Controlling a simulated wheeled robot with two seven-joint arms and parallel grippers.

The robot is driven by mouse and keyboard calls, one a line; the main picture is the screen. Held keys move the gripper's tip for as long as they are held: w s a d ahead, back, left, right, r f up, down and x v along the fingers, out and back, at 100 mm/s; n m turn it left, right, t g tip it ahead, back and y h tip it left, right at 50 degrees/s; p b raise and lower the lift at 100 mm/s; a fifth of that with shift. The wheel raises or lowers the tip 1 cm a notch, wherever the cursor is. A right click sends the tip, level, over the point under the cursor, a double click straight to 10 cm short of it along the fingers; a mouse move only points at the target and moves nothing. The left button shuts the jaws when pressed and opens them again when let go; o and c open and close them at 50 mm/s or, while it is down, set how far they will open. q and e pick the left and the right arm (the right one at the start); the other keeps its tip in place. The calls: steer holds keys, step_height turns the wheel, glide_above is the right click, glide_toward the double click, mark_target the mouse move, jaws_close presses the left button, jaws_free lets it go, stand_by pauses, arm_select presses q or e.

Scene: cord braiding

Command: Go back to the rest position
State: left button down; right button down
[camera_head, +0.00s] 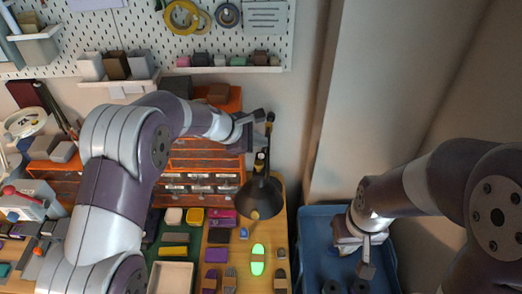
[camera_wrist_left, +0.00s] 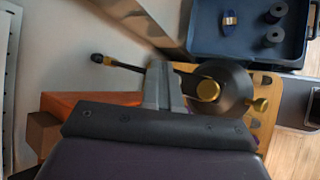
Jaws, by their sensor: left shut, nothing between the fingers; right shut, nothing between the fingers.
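My left gripper (camera_head: 258,117) is raised in front of the orange drawer unit, near the top of the black lamp (camera_head: 262,196). Its fingers are together and empty; they also show in the left wrist view (camera_wrist_left: 160,75), with the lamp's round head beside them. My right gripper (camera_head: 366,268) points down over the blue bin (camera_head: 307,222) at the right. Its fingers are together with nothing seen between them. No cord is clearly visible in either gripper.
The wooden board (camera_head: 278,236) holds a glowing green piece (camera_head: 257,260) and several small parts. A pale tray (camera_head: 171,277) lies to its left. The orange drawer unit (camera_head: 205,153) and pegboard (camera_head: 150,30) stand behind. Black spools (camera_wrist_left: 275,36) sit in the bin.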

arm_select(q)
step_height(320, 180, up, 4)
steer(key=shift+f+p, duration=0.15)
steer(key=shift+p, duration=0.85)
steer(key=s+a+f+m+g+y+b, duration=0.2)
steer(key=s+a+f+m+b, duration=0.5)
steer(key=s, duration=0.7)
steer(key=s+a+f+m+g+y+b, duration=0.2)
steer(key=s+a+f+m+y+b, duration=0.3)
steer(key=s, duration=0.8)
steer(key=a+f+m+b, duration=0.2)
steer(key=a+f+m, duration=0.2)
steer(key=a+f, duration=0.1)
steer(key=shift+s+a+f, duration=0.3)
steer(key=shift+s+f, duration=0.1)
steer(key=shift+f, duration=0.2)
